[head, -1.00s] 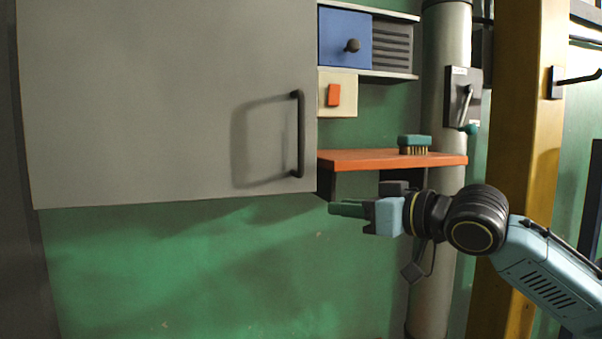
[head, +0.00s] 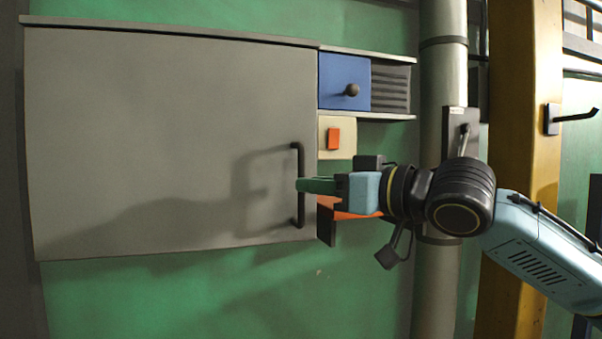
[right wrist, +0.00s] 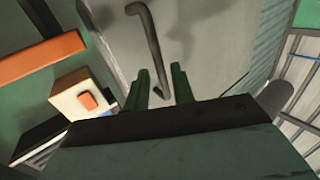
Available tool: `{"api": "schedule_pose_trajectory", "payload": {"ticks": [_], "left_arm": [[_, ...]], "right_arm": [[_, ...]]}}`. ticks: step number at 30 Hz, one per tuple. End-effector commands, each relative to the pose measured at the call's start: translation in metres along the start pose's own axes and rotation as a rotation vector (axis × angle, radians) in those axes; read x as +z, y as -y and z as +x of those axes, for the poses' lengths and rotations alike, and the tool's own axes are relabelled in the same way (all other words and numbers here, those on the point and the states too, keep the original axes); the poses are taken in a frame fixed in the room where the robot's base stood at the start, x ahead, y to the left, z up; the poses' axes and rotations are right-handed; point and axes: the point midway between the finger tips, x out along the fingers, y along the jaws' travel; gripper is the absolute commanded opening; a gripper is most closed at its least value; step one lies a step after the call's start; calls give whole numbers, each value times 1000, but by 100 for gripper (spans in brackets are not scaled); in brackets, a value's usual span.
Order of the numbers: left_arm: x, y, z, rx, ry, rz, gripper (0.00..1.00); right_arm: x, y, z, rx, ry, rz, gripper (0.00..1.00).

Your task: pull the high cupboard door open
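The high cupboard's grey door (head: 150,130) fills the left of the head view and looks shut. Its dark upright bar handle (head: 301,160) is near the door's right edge. My right gripper (head: 302,186) has come in from the right, with its green fingertips at the handle's middle to lower part. In the right wrist view the two fingers (right wrist: 161,85) are apart, and the handle (right wrist: 154,35) shows between and beyond them. I cannot tell whether either finger touches it. My left gripper is not in view.
An orange shelf (head: 345,208) is partly hidden behind my right gripper. Above it are a cream box with an orange switch (head: 334,138) and a blue drawer (head: 344,82). A grey pipe (head: 440,90) and a yellow post (head: 525,130) stand to the right.

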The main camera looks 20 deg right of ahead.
Motion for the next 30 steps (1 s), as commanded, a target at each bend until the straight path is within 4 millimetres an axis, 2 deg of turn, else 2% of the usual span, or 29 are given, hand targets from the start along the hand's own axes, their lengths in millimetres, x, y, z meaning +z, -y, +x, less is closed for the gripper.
{"api": "schedule_pose_trajectory", "payload": {"ticks": [3,7,18,24,30], "left_arm": [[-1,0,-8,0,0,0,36],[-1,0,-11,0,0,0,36],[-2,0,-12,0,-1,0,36],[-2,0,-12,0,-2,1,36],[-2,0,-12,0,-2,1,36]], "right_arm": [[-2,0,19,0,0,0,25],[-2,0,32,0,-1,-1,25],[0,0,38,1,0,-2,25],[0,0,37,1,0,-2,0],[0,0,37,1,0,-2,0]]}}
